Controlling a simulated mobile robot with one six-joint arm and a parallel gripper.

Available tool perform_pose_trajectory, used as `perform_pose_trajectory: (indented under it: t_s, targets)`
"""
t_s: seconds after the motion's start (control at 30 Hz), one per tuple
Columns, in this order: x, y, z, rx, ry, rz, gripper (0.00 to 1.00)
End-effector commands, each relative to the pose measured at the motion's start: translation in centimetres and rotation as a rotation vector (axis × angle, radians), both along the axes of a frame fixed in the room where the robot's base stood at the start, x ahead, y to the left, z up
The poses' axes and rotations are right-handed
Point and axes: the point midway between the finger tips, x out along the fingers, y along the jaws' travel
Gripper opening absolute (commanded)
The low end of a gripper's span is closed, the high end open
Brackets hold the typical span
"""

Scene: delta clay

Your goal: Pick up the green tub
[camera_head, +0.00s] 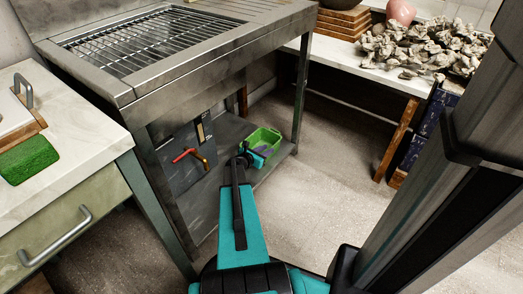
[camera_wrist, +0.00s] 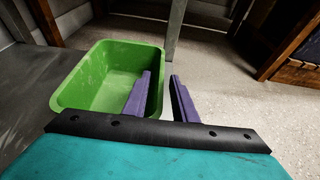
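The green tub (camera_head: 266,136) is open-topped and empty where I can see inside. It sits upright on the low metal shelf under the grill. In the wrist view the tub (camera_wrist: 88,82) fills the left-centre. My gripper (camera_wrist: 162,92) has two purple fingers set apart, one over the inside of the tub and one outside its right wall. The right rim lies between them, and a narrow gap shows beside the outer finger. In the head view my gripper (camera_head: 261,151) is small at the tub's near side. The lower finger parts are hidden by the gripper body.
A metal grill bench (camera_head: 190,70) stands over the shelf (camera_head: 225,130), with a leg (camera_wrist: 175,28) just behind the tub. A drawer counter (camera_head: 70,125) is at left. Open floor (camera_head: 325,170) lies right.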

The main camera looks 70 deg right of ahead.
Motion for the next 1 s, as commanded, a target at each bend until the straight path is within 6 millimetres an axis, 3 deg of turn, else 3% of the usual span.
perform_pose_trajectory:
  t_s: [0.53, 1.0]
  targets:
    - [-1.1, -4.4, -1.9, -0.001, 0.000, -0.002, 0.25]
    - [-1.3, -4.7, -1.9, 0.000, 0.000, -0.002, 0.25]
